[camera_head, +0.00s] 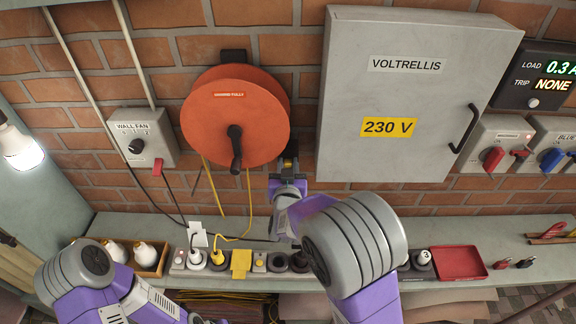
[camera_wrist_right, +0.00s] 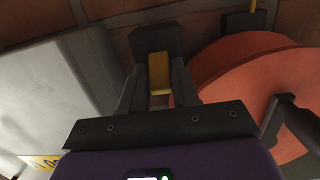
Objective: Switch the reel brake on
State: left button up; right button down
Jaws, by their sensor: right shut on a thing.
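The orange cable reel (camera_head: 210,115) hangs on the brick wall, with a dark crank on its face. It also shows at the right of the right wrist view (camera_wrist_right: 235,75). My right gripper (camera_head: 288,172) is raised to the wall just right of the reel. In the wrist view its fingers (camera_wrist_right: 158,92) are shut on a yellow lever (camera_wrist_right: 159,70), which sits in front of a dark block (camera_wrist_right: 155,38). I take this to be the reel brake; its markings cannot be read. My left arm shows at the lower left, but its fingertips are out of view.
A grey VOLTRELLIS cabinet (camera_head: 350,100) stands close to the right of the gripper. A wall fan switch box (camera_head: 125,125) is left of the reel. Below, a shelf holds a socket strip, a bulb tray (camera_head: 150,270) and a red tray (camera_head: 460,262). A yellow cable hangs below the reel.

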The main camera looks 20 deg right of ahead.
jog(key=c, duration=0.9)
grip_release()
jog(key=v, duration=0.7)
jog(key=shift+s+a, duration=0.1)
jog(key=shift+s, duration=0.15)
